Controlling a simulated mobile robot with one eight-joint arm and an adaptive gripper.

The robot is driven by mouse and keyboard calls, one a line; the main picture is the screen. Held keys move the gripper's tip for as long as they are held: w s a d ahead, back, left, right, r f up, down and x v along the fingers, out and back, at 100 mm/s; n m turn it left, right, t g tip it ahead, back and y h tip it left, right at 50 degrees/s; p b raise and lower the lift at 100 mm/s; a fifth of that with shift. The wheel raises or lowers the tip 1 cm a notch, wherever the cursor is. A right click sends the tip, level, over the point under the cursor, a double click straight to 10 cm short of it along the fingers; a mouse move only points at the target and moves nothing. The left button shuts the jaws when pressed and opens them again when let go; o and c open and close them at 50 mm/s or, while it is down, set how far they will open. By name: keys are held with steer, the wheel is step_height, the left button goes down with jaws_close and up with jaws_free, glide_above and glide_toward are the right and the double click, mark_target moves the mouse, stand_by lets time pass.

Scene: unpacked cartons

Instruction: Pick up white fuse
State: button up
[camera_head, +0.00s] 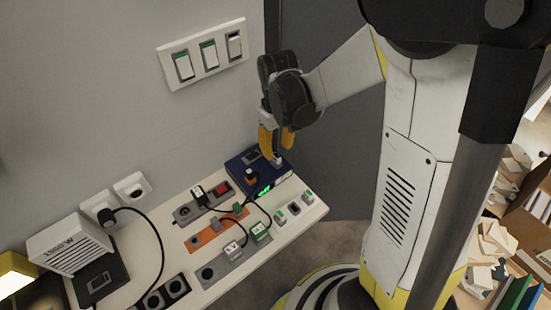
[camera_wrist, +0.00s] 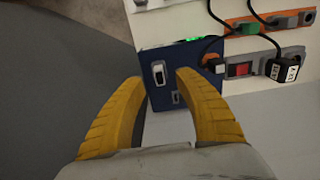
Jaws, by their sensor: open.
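A small white piece (camera_head: 277,161), which looks like the white fuse, stands on a dark blue box (camera_head: 240,166) at the far end of the white table. In the wrist view the white piece (camera_wrist: 158,73) sits in a dark slot on the blue box (camera_wrist: 152,101). My gripper (camera_head: 277,142) is above the box, its yellow fingers pointing down, just over the white piece. In the wrist view my gripper (camera_wrist: 160,84) is open, with one finger on each side of the piece in the picture. I cannot tell whether they touch it.
An orange-and-black plug (camera_head: 250,177) and a green display (camera_head: 265,190) are on the same box. Black cables, sockets and an orange strip (camera_head: 205,237) cover the white table (camera_head: 176,200). The wall with a switch panel (camera_head: 203,54) is behind it.

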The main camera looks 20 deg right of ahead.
mark_target(276, 155)
steer(key=f+b, duration=0.2)
steer(key=f, duration=0.3)
steer(key=shift+w+f+b, duration=0.25)
steer(key=shift+w+b, duration=0.1)
steer(key=shift+b, duration=0.05)
steer(key=shift+r, duration=0.1)
jaws_close()
